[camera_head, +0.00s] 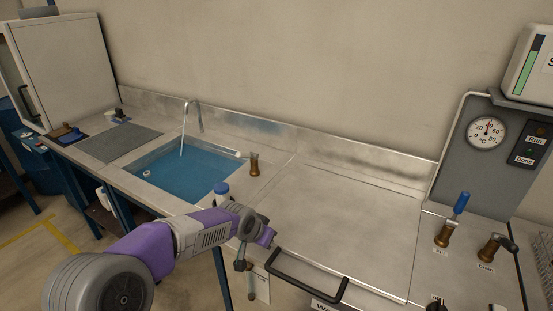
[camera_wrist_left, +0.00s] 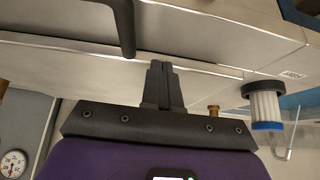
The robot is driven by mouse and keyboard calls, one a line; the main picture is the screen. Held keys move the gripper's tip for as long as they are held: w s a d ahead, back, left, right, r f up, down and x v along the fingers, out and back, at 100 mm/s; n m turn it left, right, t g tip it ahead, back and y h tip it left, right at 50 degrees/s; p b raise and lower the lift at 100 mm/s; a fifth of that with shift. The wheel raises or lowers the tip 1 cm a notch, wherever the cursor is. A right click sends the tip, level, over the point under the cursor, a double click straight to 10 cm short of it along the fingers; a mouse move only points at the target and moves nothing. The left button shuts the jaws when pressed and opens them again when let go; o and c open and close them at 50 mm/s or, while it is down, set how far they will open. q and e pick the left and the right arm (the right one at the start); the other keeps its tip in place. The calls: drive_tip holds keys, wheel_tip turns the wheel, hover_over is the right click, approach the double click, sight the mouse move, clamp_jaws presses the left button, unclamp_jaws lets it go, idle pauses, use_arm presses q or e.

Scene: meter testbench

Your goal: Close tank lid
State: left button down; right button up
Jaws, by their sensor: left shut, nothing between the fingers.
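The tank lid (camera_head: 350,215) is a broad steel panel in the bench top, right of the sink in the head view. It lies down flat, or nearly flat; I cannot tell whether a small gap stays under its edge. Its black bar handle (camera_head: 308,280) is at the front edge and also shows in the left wrist view (camera_wrist_left: 124,28). My left gripper (camera_head: 270,237) is just left of the handle, near the front edge of the bench. Its fingers (camera_wrist_left: 162,80) are together and empty, apart from the handle. My right gripper is out of view.
A water-filled sink (camera_head: 190,172) with a running tap is at the left. A blue-capped white cylinder (camera_head: 221,191) and a brass fitting (camera_head: 254,165) stand near my left arm. Right of the lid are brass valves (camera_head: 445,234) and a gauge panel (camera_head: 487,132).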

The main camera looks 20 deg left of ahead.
sight(264, 255)
use_arm(q)
wheel_tip(264, 255, down, 2)
drive_tip(key=shift+s+f+b, duration=0.1)
drive_tip(key=shift+f+b, duration=0.1)
drive_tip(key=shift+b, duration=0.45)
drive_tip(key=shift+s+f, duration=0.2)
drive_tip(key=shift+f, duration=0.05)
drive_tip(key=shift+s+f, duration=0.1)
drive_tip(key=shift+f, duration=0.05)
drive_tip(key=r+p, duration=0.2)
drive_tip(key=r, duration=0.1)
drive_tip(key=r+p, duration=0.1)
drive_tip(key=r, duration=0.1)
drive_tip(key=shift+w, duration=0.25)
drive_tip(key=s+f+p+v, duration=0.1)
drive_tip(key=p+v, duration=0.1)
drive_tip(key=v, duration=0.8)
drive_tip(key=shift+s, duration=0.4)
drive_tip(key=shift+f, duration=0.15)
